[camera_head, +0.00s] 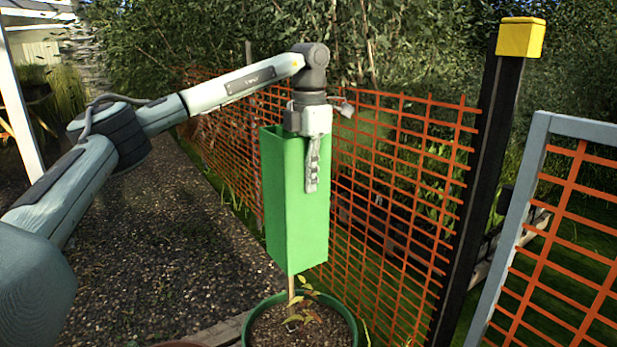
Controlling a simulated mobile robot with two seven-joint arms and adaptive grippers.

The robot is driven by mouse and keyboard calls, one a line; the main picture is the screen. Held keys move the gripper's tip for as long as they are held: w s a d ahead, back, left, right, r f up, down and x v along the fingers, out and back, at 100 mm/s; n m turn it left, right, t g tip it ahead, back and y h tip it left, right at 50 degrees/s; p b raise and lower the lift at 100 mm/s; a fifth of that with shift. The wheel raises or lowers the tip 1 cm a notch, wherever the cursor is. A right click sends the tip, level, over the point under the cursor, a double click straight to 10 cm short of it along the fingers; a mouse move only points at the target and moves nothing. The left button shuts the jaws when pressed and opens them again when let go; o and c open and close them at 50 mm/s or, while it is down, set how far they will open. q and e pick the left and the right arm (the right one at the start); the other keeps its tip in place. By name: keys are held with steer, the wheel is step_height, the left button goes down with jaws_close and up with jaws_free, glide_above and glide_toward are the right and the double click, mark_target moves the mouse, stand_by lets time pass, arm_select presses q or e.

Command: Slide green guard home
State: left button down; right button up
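The green guard (282,205), a tall square tube, hangs upright above a round green pot (351,322). A small leafy plant (304,312) grows in the pot's soil. A thin pale stake (291,288) rises beside it up to the guard's lower edge; whether its top is inside the guard is hidden. My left gripper (312,172) points down and is shut on the guard's upper wall, with one finger on the outside face; the other finger is hidden. The guard's bottom is clear of the pot rim and soil. My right gripper is out of view.
Orange mesh fencing (400,190) stands close behind the guard. A dark post (482,190) with a yellow cap (521,37) and a grey-framed mesh gate (515,215) stand at right. Gravel ground (160,250) lies open at left. Another rim shows at the bottom edge.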

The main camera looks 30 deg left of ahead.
arm_select(q)
steer(key=b, duration=0.3)
glide_above(308, 267)
steer(key=shift+w+f, duration=0.15)
steer(key=shift+f, duration=3.7)
steer(key=shift+f+b, duration=1.2)
steer(key=shift+f, duration=2.35)
steer(key=shift+f+b, duration=0.15)
steer(key=shift+b, duration=0.15)
steer(key=shift+f+b, duration=1.4)
steer(key=shift+f, duration=2.3)
